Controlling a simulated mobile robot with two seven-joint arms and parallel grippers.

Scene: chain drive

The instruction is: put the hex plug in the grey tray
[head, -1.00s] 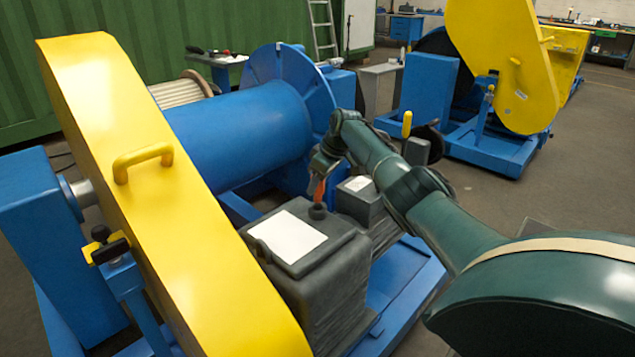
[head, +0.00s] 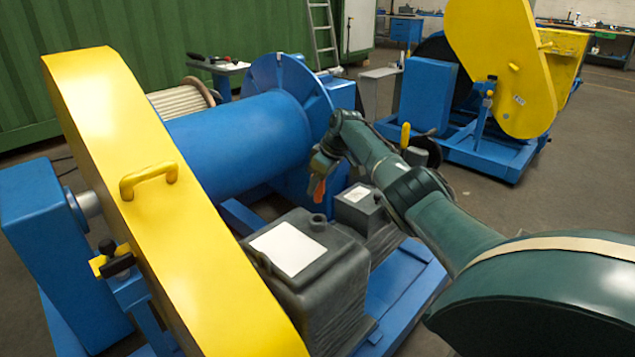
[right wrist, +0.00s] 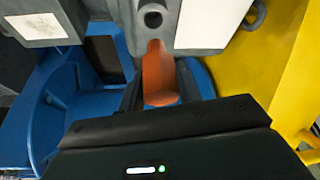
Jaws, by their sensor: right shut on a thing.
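An orange piece, which I take to be the hex plug (head: 320,189), hangs below my right gripper (head: 322,168) in the head view. In the right wrist view the plug (right wrist: 160,78) lies between the two dark fingers of the right gripper (right wrist: 158,88), which are shut on it. The plug is held above and apart from the round open neck (head: 318,222) on the dark grey gearbox. That neck (right wrist: 152,18) also shows in the right wrist view. A small table with a light grey top (head: 236,66) stands far back; I cannot tell whether its top is the grey tray. My left gripper is out of view.
The yellow chain guard (head: 150,230) with its handle (head: 148,180) rises left of the gearbox (head: 325,290). A blue drum (head: 245,140) stands behind it. A second grey box (head: 358,208) sits close under my right arm. Open floor (head: 545,200) lies to the right.

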